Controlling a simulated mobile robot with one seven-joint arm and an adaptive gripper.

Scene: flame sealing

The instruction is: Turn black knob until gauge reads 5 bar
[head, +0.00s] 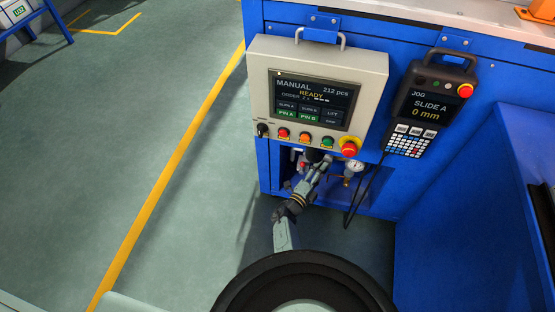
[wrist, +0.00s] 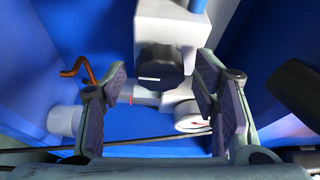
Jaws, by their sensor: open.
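The black knob (wrist: 160,67) sits on a pale block in the wrist view, with a short white mark on its face. My gripper (wrist: 161,76) is open, one finger on each side of the knob, with visible gaps between. The pressure gauge (wrist: 193,117) is just below and right of the knob, seen at a steep angle, and its reading cannot be made out. In the head view the gauge (head: 355,166) is a small white dial right of my gripper (head: 322,163); its needle is too small to read.
The knob is inside a blue recess under a beige control panel (head: 368,72) with several buttons. An orange bent lever (wrist: 80,67) is left of my fingers. A black cable (head: 366,197) hangs from the handheld pendant (head: 431,104) on the right.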

